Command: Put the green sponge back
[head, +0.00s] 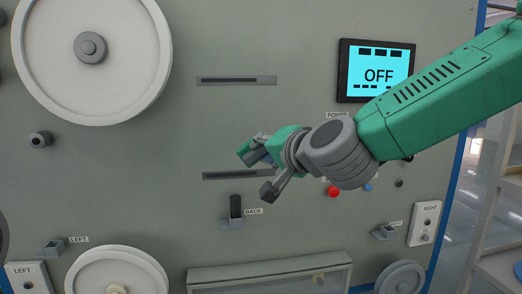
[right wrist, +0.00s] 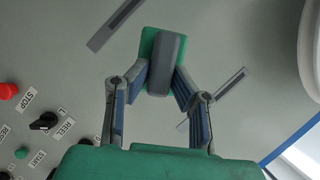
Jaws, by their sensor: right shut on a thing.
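My right gripper (head: 258,168) reaches in from the right, in front of the machine panel. It is shut on the green sponge (right wrist: 147,40), which has a grey block on its face, between the fingertips in the right wrist view. In the head view only a small green edge of the sponge (head: 245,150) shows by the fingers. A small grey holder labelled BACK (head: 230,224) is on the panel below the gripper, with a dark upright piece (head: 236,205) in it. Similar holders labelled LEFT (head: 53,247) and RIGHT (head: 384,233) sit at either side. My left gripper is not in view.
Two horizontal slots (head: 236,80) cross the panel, the lower one (head: 232,175) near the gripper. A large white wheel (head: 50,55) is upper left and an OFF screen (head: 375,70) upper right. A red button (head: 333,191) is below my right arm. A clear-fronted box (head: 270,275) is below.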

